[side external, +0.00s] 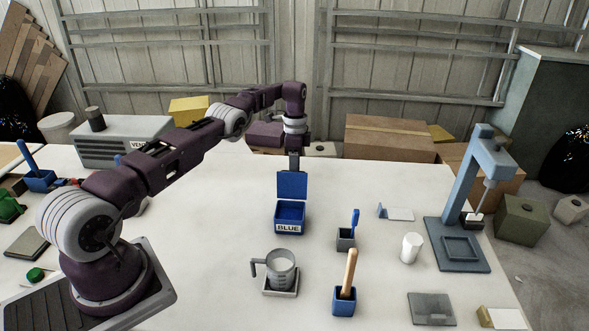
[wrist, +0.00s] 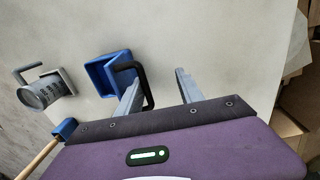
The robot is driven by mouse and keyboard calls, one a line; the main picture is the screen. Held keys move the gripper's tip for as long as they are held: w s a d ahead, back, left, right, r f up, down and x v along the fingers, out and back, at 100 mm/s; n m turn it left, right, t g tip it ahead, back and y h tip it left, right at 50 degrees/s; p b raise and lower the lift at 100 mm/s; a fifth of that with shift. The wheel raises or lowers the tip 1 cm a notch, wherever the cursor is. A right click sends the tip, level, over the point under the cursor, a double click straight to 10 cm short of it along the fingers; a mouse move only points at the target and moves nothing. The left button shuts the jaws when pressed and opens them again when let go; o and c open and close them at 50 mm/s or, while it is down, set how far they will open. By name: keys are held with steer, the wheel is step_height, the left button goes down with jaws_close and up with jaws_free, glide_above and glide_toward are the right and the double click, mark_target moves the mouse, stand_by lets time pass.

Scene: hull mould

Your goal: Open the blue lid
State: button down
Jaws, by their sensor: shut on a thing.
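The blue box (side external: 289,228) stands on the table with a "BLUE" label on its front, and its inside shows. Its blue lid (side external: 292,185) stands up, roughly upright, at the back edge of the box. My gripper (side external: 293,163) is behind and above the lid and partly hidden by it. In the wrist view, the black lid handle (wrist: 149,90) lies at the fingers of my gripper (wrist: 159,76), which is shut on it. The blue box also shows there (wrist: 97,73), beyond the handle.
A grey jug (side external: 281,270) stands in front of the box. A small holder with a blue-handled tool (side external: 346,238) and a blue holder with a wooden handle (side external: 345,300) are to the right. A white cup (side external: 411,248) and a blue press (side external: 457,235) stand farther right.

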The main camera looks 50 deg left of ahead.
steer(key=shift+w+a+r, duration=0.2)
steer(key=shift+w+a, duration=0.1)
steer(key=shift+a, duration=0.4)
steer(key=c, duration=1.5)
jaws_free()
steer(key=shift+d, duration=0.1)
steer(key=s+d+t+y, duration=0.2)
steer(key=s+d, duration=0.9)
steer(key=d, duration=0.1)
steer(key=s+d+r+n, duration=0.1)
steer(key=s+r, duration=0.2)
steer(key=r, duration=0.4)
steer(key=s+d+r+n+t, duration=0.1)
steer(key=s+d+r, duration=0.1)
steer(key=r, duration=0.5)
steer(key=s+d+r+n, duration=0.1)
steer(key=s+d+r, duration=0.1)
steer(key=r, duration=0.5)
steer(key=shift+s+r+n+t+y, duration=0.15)
steer(key=shift+s+r+n+t, duration=0.05)
steer(key=shift+s, duration=0.25)
steer(key=shift+s+r+n+t+y, duration=0.15)
steer(key=shift+s+r+n+t, duration=0.05)
steer(key=shift+s, duration=0.2)
